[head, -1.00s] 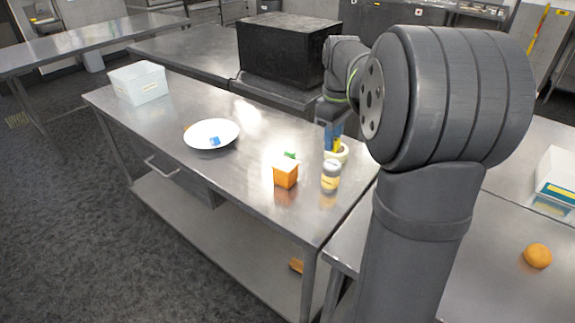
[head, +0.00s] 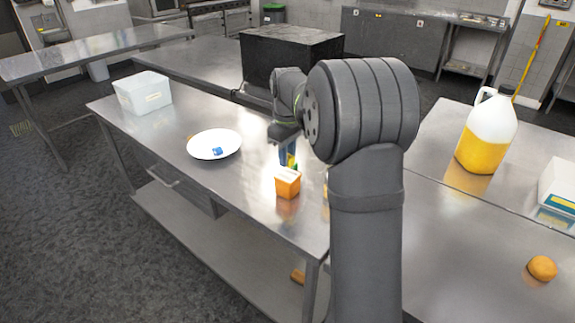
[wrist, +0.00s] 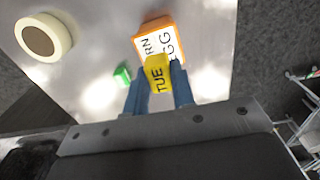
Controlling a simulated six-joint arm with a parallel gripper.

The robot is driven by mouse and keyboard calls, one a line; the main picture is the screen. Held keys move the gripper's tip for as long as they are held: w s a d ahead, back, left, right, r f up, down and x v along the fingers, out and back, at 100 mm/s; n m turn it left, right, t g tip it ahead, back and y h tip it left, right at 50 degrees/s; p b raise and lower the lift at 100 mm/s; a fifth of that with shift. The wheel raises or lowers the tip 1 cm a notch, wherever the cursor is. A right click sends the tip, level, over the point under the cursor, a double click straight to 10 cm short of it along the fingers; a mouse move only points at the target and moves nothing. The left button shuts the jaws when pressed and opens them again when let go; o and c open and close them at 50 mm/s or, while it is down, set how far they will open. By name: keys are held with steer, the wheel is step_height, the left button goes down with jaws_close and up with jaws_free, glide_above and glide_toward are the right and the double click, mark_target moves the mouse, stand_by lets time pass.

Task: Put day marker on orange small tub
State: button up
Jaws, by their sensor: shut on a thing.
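The day marker (wrist: 157,73) is a yellow piece reading TUE, held between the blue fingers of my gripper (wrist: 160,88) in the wrist view. The orange small tub (head: 288,187) stands on the steel table in the head view, with a white label on top. In the wrist view, the tub (wrist: 160,40) lies just beyond the marker, which overlaps its near edge in the picture. I cannot tell whether they touch. In the head view, my gripper (head: 289,158) is just behind and above the tub, with a bit of yellow showing.
A small green block (wrist: 122,74) and a tape roll (wrist: 43,37) lie near the tub. A white plate (head: 214,144) with a blue piece and a white bin (head: 143,92) stand farther left. My arm hides the table right of the tub.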

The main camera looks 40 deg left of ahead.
steer(key=shift+f, duration=1.7)
steer(key=shift+f, duration=0.15)
steer(key=o, duration=1)
step_height(320, 180, up, 12)
steer(key=shift+r, duration=0.15)
step_height(320, 180, down, 12)
steer(key=shift+r, duration=1.75)
